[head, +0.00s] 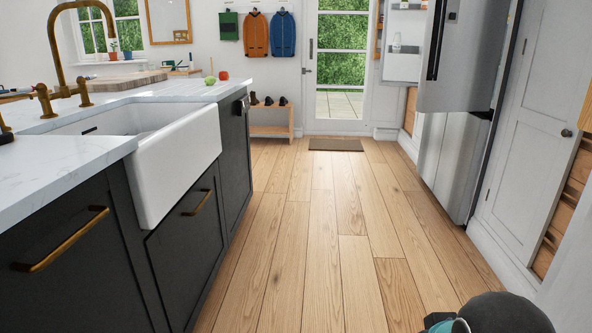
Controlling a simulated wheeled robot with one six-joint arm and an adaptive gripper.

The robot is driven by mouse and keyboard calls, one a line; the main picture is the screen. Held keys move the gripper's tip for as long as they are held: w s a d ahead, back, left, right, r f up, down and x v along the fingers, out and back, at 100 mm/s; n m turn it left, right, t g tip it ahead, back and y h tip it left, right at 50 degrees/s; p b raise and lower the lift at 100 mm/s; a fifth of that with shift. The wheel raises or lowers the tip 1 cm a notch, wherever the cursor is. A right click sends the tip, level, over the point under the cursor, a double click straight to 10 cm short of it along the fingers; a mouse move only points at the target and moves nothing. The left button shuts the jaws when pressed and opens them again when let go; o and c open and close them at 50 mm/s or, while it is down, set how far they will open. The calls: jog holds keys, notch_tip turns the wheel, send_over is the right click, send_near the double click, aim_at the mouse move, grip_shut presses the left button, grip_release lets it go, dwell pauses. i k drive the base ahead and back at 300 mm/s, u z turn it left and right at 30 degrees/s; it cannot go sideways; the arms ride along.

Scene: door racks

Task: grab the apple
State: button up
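Two small round fruits sit at the far end of the white marble counter (180,92). One is a green fruit (210,81), which looks like an apple. The other is a red fruit (223,75) just right of and behind it, which could be an apple or a tomato. Both are small in the head view. My gripper is not in view. Only a dark rounded part of my arm shows at the bottom right corner, far from the fruits.
A white sink (175,160) and brass faucet (62,50) are in the near counter. Dark cabinets with brass handles line the left. A fridge (450,110) with an open door stands right. The wooden floor (315,230) between is clear up to a mat (336,145).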

aim_at(223, 75)
jog(key=i, duration=5.3)
jog(key=u, duration=2.9)
